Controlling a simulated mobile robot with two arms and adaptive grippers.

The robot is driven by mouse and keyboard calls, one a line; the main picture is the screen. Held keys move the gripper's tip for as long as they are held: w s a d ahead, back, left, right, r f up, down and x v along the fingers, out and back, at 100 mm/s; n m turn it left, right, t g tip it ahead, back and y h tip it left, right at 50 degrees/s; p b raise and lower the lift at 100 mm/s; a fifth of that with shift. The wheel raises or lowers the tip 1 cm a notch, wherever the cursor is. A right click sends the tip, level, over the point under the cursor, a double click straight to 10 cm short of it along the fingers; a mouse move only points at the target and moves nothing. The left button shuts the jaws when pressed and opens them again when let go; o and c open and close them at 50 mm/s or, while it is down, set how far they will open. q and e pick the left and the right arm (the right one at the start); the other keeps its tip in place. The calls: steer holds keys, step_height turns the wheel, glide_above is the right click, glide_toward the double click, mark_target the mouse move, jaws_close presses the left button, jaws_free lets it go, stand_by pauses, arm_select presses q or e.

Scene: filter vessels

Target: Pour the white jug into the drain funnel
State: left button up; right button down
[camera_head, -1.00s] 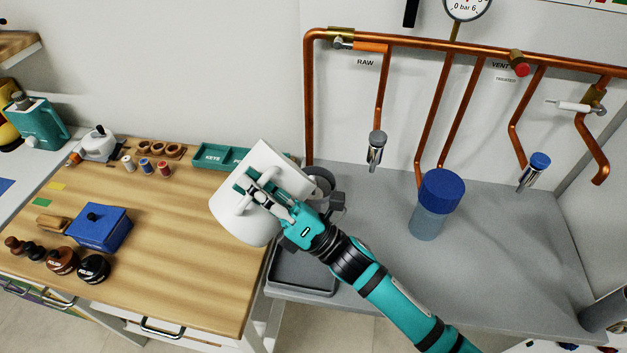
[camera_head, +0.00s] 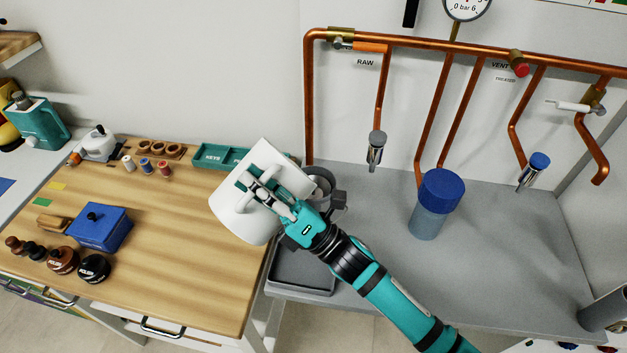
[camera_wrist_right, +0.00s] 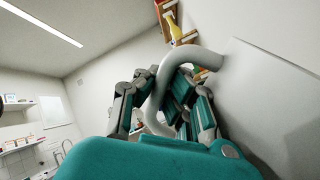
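The white jug (camera_head: 238,218) is held in the air, tilted, over the right edge of the wooden worktop in the head view. My right gripper (camera_head: 262,188) is shut on its handle. In the wrist view the fingers (camera_wrist_right: 160,105) close around the white handle (camera_wrist_right: 158,88), with the jug's pale body (camera_wrist_right: 270,105) at the right. A grey round fitting (camera_head: 322,181), which looks like the drain funnel, is just right of the jug, partly hidden behind the jug and gripper. The inside of the jug and any liquid are not visible. My left gripper is not in view.
Copper pipes (camera_head: 311,100) rise behind the grey bench (camera_head: 480,250). A blue-capped filter vessel (camera_head: 428,222) stands right of my arm. A dark tray (camera_head: 302,275) lies below the gripper. A teal key tray (camera_head: 210,156) and blue box (camera_head: 100,232) are on the worktop.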

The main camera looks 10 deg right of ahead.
mark_target(271, 167)
steer(key=shift+w+d+r+m+t, duration=0.15)
steer(key=shift+d+r+m+t, duration=0.2)
steer(key=shift+r+m+t, duration=0.3)
stand_by(1.3)
steer(key=shift+w+d+m+t+h, duration=0.25)
steer(key=shift+d+m+t+h, duration=0.15)
steer(key=shift+m+t, duration=0.5)
steer(key=shift+w+d+m+t+h, duration=0.25)
steer(key=shift+d+m+t+h, duration=0.15)
steer(key=shift+m+t, duration=0.4)
stand_by(3.3)
steer(key=shift+w+d+r+m+h, duration=0.2)
steer(key=shift+d+m+h, duration=0.1)
steer(key=shift+m, duration=0.25)
stand_by(0.5)
